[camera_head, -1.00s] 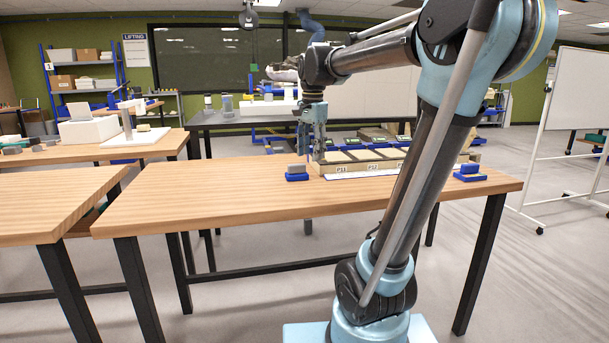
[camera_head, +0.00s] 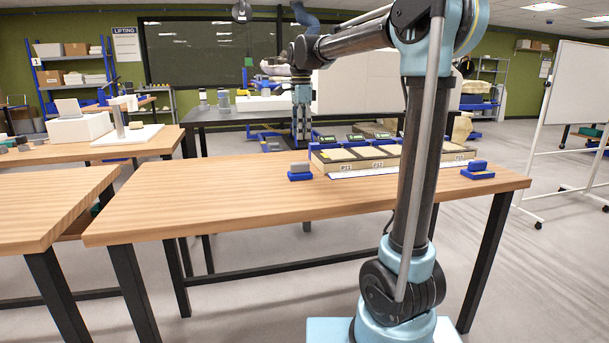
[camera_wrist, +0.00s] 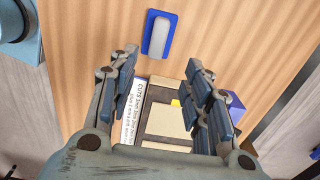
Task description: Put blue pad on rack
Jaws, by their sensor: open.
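A blue pad with a grey block on it (camera_head: 300,172) lies on the wooden table just left of a pale compartmented tray. A similar blue piece with a blue-grey top (camera_head: 477,170) lies right of the tray. I cannot tell for sure which item is the rack; the tray (camera_head: 343,168) has a white label strip and dark-edged compartments. My gripper (camera_head: 301,130) hangs pointing down behind the left pad, open and empty. In the wrist view, a blue pad with a grey block (camera_wrist: 147,48) lies beyond the open fingers (camera_wrist: 165,90), and the tray (camera_wrist: 165,143) shows between them.
The wooden table (camera_head: 200,205) is clear at its left and front. A second table (camera_head: 45,205) stands close on the left. A dark workbench (camera_head: 220,118) stands behind, and a whiteboard (camera_head: 572,90) stands at right.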

